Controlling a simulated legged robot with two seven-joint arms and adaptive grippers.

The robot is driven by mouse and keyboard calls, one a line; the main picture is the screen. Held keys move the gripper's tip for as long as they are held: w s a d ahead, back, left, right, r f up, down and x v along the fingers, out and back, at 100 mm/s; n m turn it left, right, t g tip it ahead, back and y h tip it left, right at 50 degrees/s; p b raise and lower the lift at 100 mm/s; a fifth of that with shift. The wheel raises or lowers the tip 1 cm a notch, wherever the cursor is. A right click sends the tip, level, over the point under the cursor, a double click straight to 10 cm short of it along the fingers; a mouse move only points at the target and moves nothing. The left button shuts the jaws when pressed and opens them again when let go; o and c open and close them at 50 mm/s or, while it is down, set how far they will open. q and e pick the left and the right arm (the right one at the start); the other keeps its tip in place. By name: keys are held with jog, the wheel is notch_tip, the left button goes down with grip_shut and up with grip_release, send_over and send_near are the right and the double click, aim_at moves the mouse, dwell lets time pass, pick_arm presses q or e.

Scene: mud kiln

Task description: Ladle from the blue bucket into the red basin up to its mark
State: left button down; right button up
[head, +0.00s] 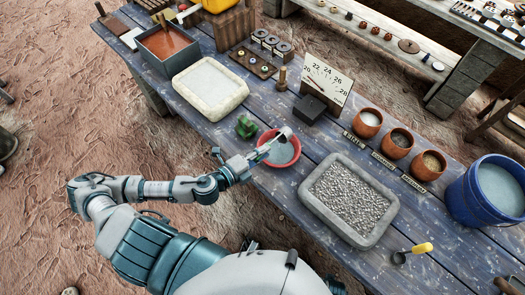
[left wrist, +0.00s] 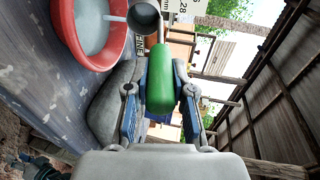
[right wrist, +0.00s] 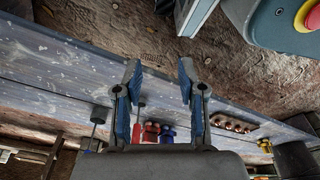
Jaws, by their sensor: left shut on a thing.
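The red basin (head: 297,154) stands on the blue plank table with grey liquid inside; it also shows in the left wrist view (left wrist: 124,50). I cannot make out its mark. My left gripper (head: 243,168) is beside the basin, shut on the green handle of the ladle (left wrist: 160,85). The ladle's dark round bowl (left wrist: 143,17) is over the basin's edge, and a pale streak lies between bowl and basin. The blue bucket (head: 462,198) stands at the right end of the table, holding grey liquid. My right gripper (right wrist: 160,72) is open and empty, off the head view.
A gravel tray (head: 315,203) sits right of the basin. A yellow-handled scoop (head: 412,251) lies near the front edge. A dial board (head: 327,78), a pale slab basin (head: 210,112) and a green object (head: 246,126) are nearby.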

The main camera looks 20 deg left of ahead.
pick_arm(q)
jog(key=shift+s+f+t+b, duration=0.3)
jog(key=shift+f+b, duration=0.15)
jog(key=shift+b, duration=0.15)
jog(key=shift+s+a+f+t+b, duration=0.15)
jog(key=shift+f+t+b, duration=0.1)
jog(key=shift+t+b, duration=0.25)
pick_arm(e)
jog(key=w+r, duration=0.3)
jog(key=r, duration=0.2)
jog(key=shift+a+r, duration=0.2)
jog(key=shift+r, duration=0.1)
pick_arm(q)
jog(key=shift+r, duration=0.1)
dwell(0.6)
